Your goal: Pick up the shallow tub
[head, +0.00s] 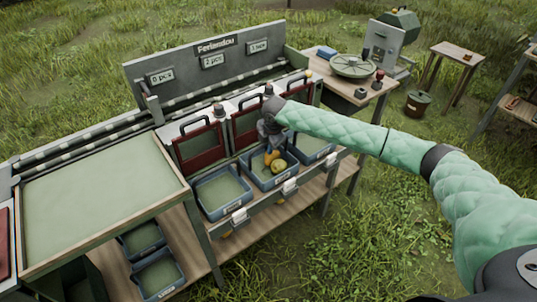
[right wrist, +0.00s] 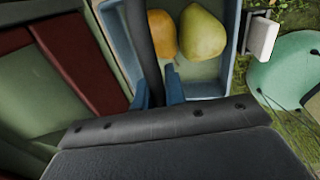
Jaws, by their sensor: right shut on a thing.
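A shallow blue-grey tub (head: 285,178) stands in the middle of the front row on the bench, with an orange-yellow pear (head: 271,157) and a greenish-yellow pear (head: 279,166) in it. My right gripper (head: 270,145) reaches down at the tub's back edge. In the right wrist view my right gripper (right wrist: 159,96) is shut at the tub's wall (right wrist: 113,42), with both pears (right wrist: 203,32) just beyond it. The exact contact is partly hidden by the gripper body. My left gripper is not in view.
An empty tub (head: 222,192) stands to the left and another tub (head: 314,147) to the right. Dark red frames (head: 199,146) stand close behind. Two tubs (head: 158,275) sit on the lower shelf. A wide green tray table (head: 95,205) is at left. Grass lies in front.

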